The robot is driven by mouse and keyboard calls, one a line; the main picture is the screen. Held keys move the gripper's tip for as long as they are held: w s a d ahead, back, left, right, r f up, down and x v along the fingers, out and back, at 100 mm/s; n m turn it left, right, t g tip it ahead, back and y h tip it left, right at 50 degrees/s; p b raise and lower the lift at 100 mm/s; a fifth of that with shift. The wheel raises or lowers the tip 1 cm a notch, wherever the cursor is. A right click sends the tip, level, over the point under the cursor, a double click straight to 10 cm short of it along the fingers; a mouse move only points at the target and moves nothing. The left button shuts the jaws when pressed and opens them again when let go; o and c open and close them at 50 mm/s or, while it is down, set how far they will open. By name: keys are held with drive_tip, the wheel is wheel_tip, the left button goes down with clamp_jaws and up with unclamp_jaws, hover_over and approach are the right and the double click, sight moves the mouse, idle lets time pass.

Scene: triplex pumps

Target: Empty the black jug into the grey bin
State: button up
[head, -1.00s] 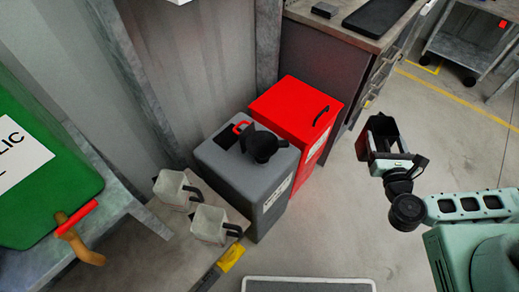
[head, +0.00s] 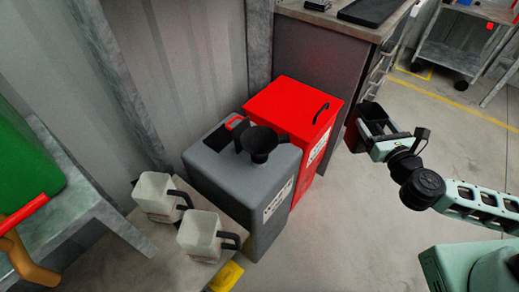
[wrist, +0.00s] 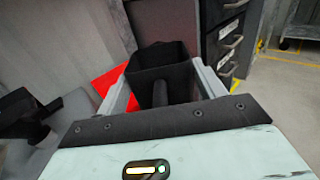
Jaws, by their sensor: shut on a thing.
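My gripper (head: 380,143) is shut on the handle of the black jug (head: 371,117). In the head view the jug is held to the right of the red bin, with its dark open top showing. In the wrist view the jug (wrist: 158,62) sits between the two fingers, its handle between them; its contents cannot be made out. The grey bin (head: 225,178) stands left of the jug, with a black funnel (head: 262,146) on its top. The funnel (wrist: 22,115) shows at the left edge of the wrist view. The jug is apart from the bin and funnel.
A red bin (head: 290,102) stands right behind the grey bin, with a workbench (head: 320,50) beyond it. Two whitish jugs (head: 155,195) (head: 200,235) stand on a low surface at front left. A green container (head: 25,165) is far left. Floor on the right is clear.

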drive_tip(key=shift+w+a+f+n+y+b, duration=0.2)
drive_tip(key=shift+n+y+b, duration=0.2)
drive_tip(key=shift+y+b, duration=0.45)
drive_tip(key=shift+s+a+r+n+g+y+b, duration=0.1)
drive_tip(key=shift+a+n+g+y+b, duration=0.2)
drive_tip(key=shift+a+n+y+b, duration=0.55)
drive_tip(key=s+a+n+g+y+b, duration=0.2)
drive_tip(key=s+a+n+g+y, duration=0.7)
drive_tip(key=a, duration=0.3)
drive_tip(key=shift+s+r+g+y, duration=0.4)
drive_tip(key=shift+s+g+y, duration=0.1)
drive_tip(key=shift+s+y, duration=0.15)
